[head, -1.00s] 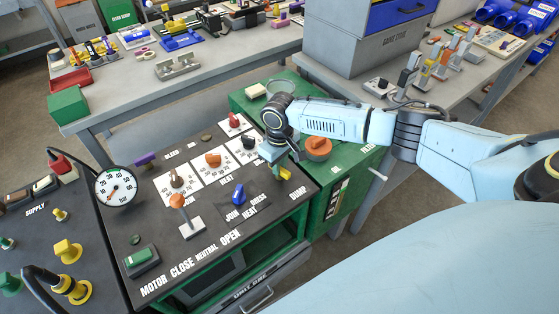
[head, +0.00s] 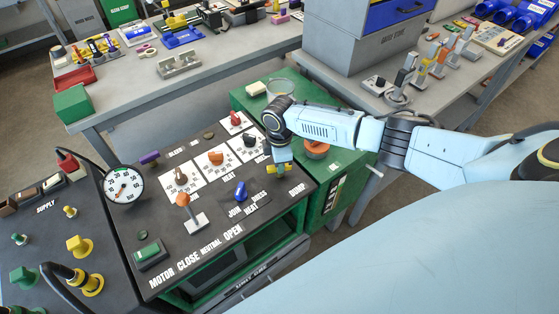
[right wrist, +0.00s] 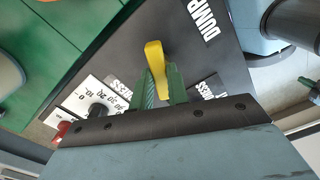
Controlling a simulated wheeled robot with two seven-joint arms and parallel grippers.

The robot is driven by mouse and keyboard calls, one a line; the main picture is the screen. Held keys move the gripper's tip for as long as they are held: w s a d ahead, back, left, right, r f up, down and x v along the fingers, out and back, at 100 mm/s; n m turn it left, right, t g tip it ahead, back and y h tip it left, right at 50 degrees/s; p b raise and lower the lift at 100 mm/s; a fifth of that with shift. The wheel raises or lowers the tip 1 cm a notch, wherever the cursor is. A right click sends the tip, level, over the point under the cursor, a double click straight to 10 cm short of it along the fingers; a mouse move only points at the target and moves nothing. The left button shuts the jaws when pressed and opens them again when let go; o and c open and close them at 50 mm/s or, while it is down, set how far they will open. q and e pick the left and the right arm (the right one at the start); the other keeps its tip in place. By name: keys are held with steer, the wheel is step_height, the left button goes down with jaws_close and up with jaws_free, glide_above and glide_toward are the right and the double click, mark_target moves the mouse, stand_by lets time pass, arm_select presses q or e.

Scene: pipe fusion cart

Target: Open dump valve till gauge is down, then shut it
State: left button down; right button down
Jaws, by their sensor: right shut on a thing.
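The yellow dump valve handle (head: 279,169) is at the right edge of the black panel, by the DUMP label (head: 297,189). My right gripper (head: 281,163) comes down on it from above. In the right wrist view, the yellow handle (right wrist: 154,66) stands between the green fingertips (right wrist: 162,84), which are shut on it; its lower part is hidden. In the head view it lies roughly sideways. The round white gauge (head: 124,185) is at the panel's left; its needle seems to point down-left, near the low end, but the figures are too small to read. My left gripper is out of view.
On the panel are an orange-knobbed lever (head: 184,203), a blue knob (head: 240,190), several dial knobs and a green motor switch (head: 148,250). A supply panel with yellow valves (head: 78,246) is at left.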

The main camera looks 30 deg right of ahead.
steer(key=n, duration=0.4)
steer(key=shift+n, duration=0.4)
steer(key=shift+r, duration=0.1)
stand_by(0.3)
steer(key=c, duration=1.4)
jaws_free()
steer(key=shift+o, duration=0.2)
step_height(320, 180, up, 13)
steer(key=p, duration=0.1)
steer(key=shift+r, duration=0.2)
